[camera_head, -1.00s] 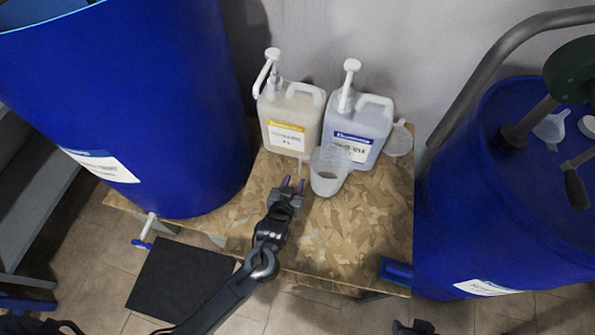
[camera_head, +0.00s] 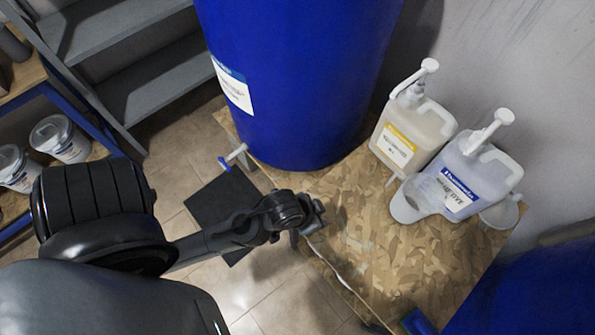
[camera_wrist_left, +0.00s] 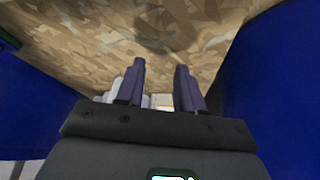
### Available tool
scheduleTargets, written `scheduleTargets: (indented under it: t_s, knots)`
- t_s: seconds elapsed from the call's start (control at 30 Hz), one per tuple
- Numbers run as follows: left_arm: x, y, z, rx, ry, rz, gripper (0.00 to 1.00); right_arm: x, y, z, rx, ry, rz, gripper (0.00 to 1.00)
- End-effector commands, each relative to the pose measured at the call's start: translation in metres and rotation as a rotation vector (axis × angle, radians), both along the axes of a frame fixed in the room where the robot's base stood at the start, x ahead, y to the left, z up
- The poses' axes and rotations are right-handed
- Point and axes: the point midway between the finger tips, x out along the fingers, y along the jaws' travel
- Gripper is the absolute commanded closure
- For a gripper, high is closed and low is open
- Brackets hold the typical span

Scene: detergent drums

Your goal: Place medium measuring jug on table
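The translucent measuring jug (camera_head: 406,203) stands on the wooden table (camera_head: 375,260), in front of the blue-labelled canister. My left gripper (camera_head: 314,222) is over the table's left front edge, apart from the jug and to its left. In the left wrist view, its two purple fingers (camera_wrist_left: 160,82) are spread with nothing between them. My right gripper is not in view.
A yellow-labelled canister (camera_head: 409,135) and a blue-labelled canister (camera_head: 465,172) with white pumps stand at the table's back. A funnel (camera_head: 501,213) is at the right. Blue drums flank the table, including the left drum (camera_head: 300,70). The table's front middle is clear.

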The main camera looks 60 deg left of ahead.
Motion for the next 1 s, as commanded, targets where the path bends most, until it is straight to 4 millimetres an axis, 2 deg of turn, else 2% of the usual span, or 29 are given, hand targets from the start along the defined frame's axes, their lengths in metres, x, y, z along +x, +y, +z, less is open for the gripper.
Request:
scheduleTargets:
  t_s: [0.03, 0.1, 0.27, 0.57, 0.73, 0.87, 1.0]
  knots:
    - [-0.015, 0.005, 0.005, 0.018, 0.044, -0.015, 0.63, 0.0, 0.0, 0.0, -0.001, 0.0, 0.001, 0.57]
    - [-0.032, 0.01, 0.011, 0.041, 0.1, -0.034, 0.63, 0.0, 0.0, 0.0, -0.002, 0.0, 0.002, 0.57]
    - [-0.052, 0.017, 0.018, 0.072, 0.165, -0.055, 0.63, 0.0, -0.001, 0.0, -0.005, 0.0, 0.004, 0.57]
    - [-0.054, 0.018, 0.018, 0.076, 0.173, -0.056, 0.63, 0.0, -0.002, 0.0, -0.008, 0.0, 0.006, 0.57]
    - [-0.053, 0.018, 0.027, 0.076, 0.173, -0.056, 0.63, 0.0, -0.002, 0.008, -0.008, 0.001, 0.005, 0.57]
    - [-0.053, 0.018, 0.044, 0.075, 0.173, -0.056, 0.63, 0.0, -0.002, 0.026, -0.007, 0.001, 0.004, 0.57]
    - [-0.053, 0.018, 0.077, 0.075, 0.173, -0.056, 0.63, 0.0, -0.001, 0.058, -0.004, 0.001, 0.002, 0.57]
